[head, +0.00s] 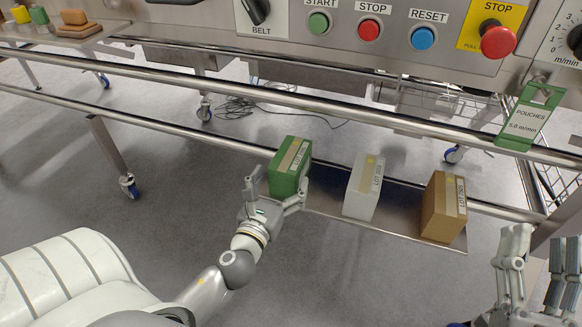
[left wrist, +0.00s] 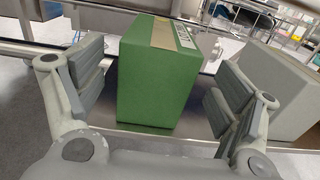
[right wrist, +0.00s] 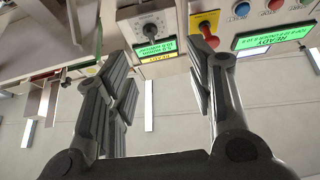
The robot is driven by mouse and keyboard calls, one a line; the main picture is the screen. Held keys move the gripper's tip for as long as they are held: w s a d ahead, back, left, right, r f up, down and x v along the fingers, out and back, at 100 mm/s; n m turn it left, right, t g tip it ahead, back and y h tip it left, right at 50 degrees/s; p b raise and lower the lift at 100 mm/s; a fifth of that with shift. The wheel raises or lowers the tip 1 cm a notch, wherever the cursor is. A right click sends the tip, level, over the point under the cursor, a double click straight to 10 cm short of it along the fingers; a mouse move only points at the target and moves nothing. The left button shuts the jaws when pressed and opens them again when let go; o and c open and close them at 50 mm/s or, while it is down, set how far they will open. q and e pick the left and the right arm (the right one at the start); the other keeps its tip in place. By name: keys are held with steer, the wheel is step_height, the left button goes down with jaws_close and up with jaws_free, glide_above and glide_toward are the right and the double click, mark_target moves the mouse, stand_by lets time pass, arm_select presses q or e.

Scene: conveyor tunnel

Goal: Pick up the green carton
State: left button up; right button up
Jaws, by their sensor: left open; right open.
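The green carton (head: 290,167) stands upright on a narrow metal shelf (head: 408,228), at the left end of a row of cartons. In the left wrist view the carton (left wrist: 155,80) sits between the two open fingers of my left gripper (left wrist: 160,95), with a gap on both sides. In the head view my left gripper (head: 277,195) is at the carton's near side, a finger on either side of it. My right gripper (head: 535,265) is open and empty at the lower right. It faces the control panel in the right wrist view (right wrist: 165,85).
A white carton (head: 363,186) and a brown carton (head: 443,206) stand to the right on the same shelf. Metal rails (head: 300,104) run behind and above the shelf. The control panel (head: 345,40) with buttons is above. A green pouches tag (head: 529,118) hangs at the right.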

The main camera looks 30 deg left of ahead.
mark_target(289, 164)
arm_select(q)
steer(key=shift+x, duration=0.8)
steer(key=shift+b+x, duration=0.55)
steer(key=shift+x, duration=1.8)
steer(key=shift+a, duration=0.1)
arm_select(e)
steer(key=s+r+t, duration=0.2)
steer(key=r, duration=0.1)
steer(key=shift+s+d+r+t+y, duration=0.1)
steer(key=shift+s+r+t+y, duration=0.15)
steer(key=shift+s+t+y, duration=0.15)
arm_select(q)
steer(key=shift+c, duration=0.4)
steer(key=c, duration=1.2)
